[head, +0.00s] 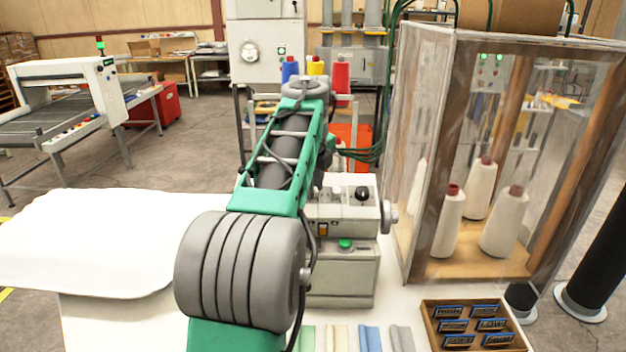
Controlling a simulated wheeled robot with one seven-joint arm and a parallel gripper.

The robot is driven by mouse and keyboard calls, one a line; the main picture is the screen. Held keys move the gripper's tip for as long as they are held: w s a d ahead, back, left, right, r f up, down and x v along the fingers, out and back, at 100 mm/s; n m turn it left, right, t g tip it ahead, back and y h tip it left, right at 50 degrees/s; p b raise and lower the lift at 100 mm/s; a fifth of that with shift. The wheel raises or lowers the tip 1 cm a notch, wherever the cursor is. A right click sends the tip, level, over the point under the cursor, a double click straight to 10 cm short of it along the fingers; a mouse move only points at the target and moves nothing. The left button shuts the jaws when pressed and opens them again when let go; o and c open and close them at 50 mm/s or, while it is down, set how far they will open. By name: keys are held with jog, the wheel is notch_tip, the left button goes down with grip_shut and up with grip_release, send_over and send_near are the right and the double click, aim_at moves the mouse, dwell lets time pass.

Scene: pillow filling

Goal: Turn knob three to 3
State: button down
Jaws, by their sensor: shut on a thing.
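A light grey control box (345,219) stands on the table right of my green arm. A black knob (362,194) shows on its sloped top panel at the right. A smaller pale part (337,192) shows left of that knob. Numbers and pointer marks are too small to read, and I cannot tell which knob is number three. My arm covers the left part of the panel. My gripper is hidden behind my arm, so its hold on any knob cannot be seen.
A green button (345,244) sits on the box's lower front. A clear cabinet (470,160) with thread cones stands close on the right. A white pillow (90,240) lies at left. A wooden tray (428,318) of labels and several fabric strips (369,338) lie in front.

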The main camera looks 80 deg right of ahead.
aim_at(313, 207)
jog(key=shift+r+m, duration=0.1)
jog(key=shift+m, duration=0.3)
jog(key=c, duration=1.3)
grip_release()
jog(key=shift+o, duration=0.2)
jog(key=p+v, duration=0.2)
jog(key=v, duration=0.5)
jog(key=shift+r+p, duration=0.3)
jog(key=shift+r, duration=0.05)
jog(key=shift+a, duration=0.1)
